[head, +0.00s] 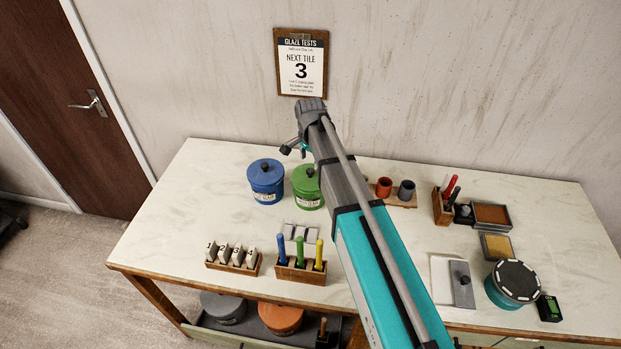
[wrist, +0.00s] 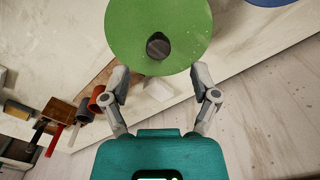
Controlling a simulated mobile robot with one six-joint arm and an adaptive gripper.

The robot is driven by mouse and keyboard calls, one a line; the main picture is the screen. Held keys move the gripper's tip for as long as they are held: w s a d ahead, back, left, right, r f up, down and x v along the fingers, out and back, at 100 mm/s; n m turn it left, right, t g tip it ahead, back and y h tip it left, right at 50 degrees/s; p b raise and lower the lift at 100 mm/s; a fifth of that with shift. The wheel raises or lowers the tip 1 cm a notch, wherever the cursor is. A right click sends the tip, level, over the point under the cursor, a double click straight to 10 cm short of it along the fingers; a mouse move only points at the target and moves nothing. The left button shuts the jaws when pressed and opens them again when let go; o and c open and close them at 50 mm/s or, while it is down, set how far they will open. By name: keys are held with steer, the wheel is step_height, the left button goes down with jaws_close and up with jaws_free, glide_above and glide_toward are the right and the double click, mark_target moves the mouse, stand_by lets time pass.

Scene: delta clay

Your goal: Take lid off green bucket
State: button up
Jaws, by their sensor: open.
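The green bucket (head: 307,199) stands on the worktop, right of the blue bucket, partly hidden by my arm. Its green lid (head: 300,178) is on it, with a dark knob on top. In the wrist view the round green lid (wrist: 185,22) fills the top middle, its dark knob (wrist: 158,46) near the lower part of the disc. My gripper (wrist: 163,82) is open and empty, its two fingers apart just below the lid's edge in that view. In the head view my gripper (head: 294,149) is above and behind the green bucket, small and partly hidden.
A blue bucket (head: 266,189) stands close on the left. A rack with coloured handles (head: 299,273) and a rack of numbered tiles (head: 231,264) are in front. Red and grey cups (head: 384,187) stand to the right. The wall with a notice (head: 301,62) is behind.

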mark_target(311, 170)
steer(key=shift+f, duration=0.1)
steer(key=shift+d+f+b, duration=0.1)
steer(key=shift+f+b, duration=2.4)
steer(key=shift+b, duration=0.15)
jaws_close()
